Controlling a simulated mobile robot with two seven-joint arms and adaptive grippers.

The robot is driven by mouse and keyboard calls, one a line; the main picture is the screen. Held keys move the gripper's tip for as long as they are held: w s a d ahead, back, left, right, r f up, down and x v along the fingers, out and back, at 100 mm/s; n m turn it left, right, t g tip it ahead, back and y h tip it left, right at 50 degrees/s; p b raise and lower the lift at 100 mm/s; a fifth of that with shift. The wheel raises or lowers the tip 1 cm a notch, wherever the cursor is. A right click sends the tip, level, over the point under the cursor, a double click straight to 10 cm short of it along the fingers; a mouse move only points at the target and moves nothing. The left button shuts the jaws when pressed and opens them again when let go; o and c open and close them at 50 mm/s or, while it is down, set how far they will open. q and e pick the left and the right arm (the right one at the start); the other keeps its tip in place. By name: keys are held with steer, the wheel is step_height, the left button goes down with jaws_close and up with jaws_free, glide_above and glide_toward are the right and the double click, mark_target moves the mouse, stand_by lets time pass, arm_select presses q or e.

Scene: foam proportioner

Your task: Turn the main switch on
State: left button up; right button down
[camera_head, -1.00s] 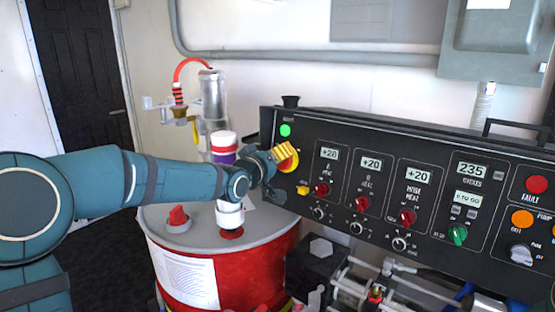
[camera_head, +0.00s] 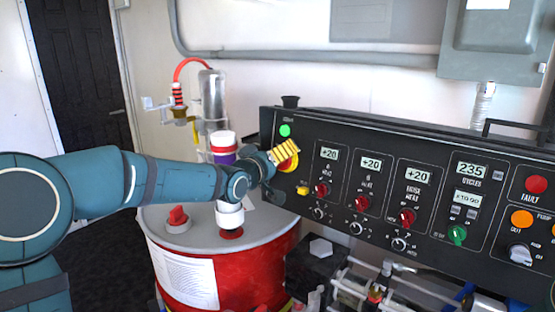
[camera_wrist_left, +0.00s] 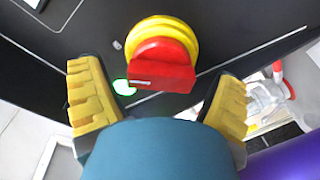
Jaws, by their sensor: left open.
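The main switch (camera_wrist_left: 162,62) is a red knob on a yellow round base on the black control panel (camera_head: 375,150). In the wrist view it lies between and just beyond the yellow fingertips of my left gripper (camera_wrist_left: 160,98), which is open. In the head view the left gripper (camera_head: 284,153) is at the panel's left end and covers most of the switch (camera_head: 292,162). Whether a finger touches the knob I cannot tell. A lit green lamp (camera_head: 285,130) sits just above the switch. My right gripper is not in view.
The panel carries several red knobs, displays and a red fault button (camera_head: 537,184). A red drum (camera_head: 190,270) with a grey lid stands below my left arm. A silver cylinder (camera_head: 213,95) stands behind it. Pipes and fittings lie below the panel.

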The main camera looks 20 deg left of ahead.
arm_select(q)
steer(key=v, duration=1.2)
steer(key=shift+f, duration=0.1)
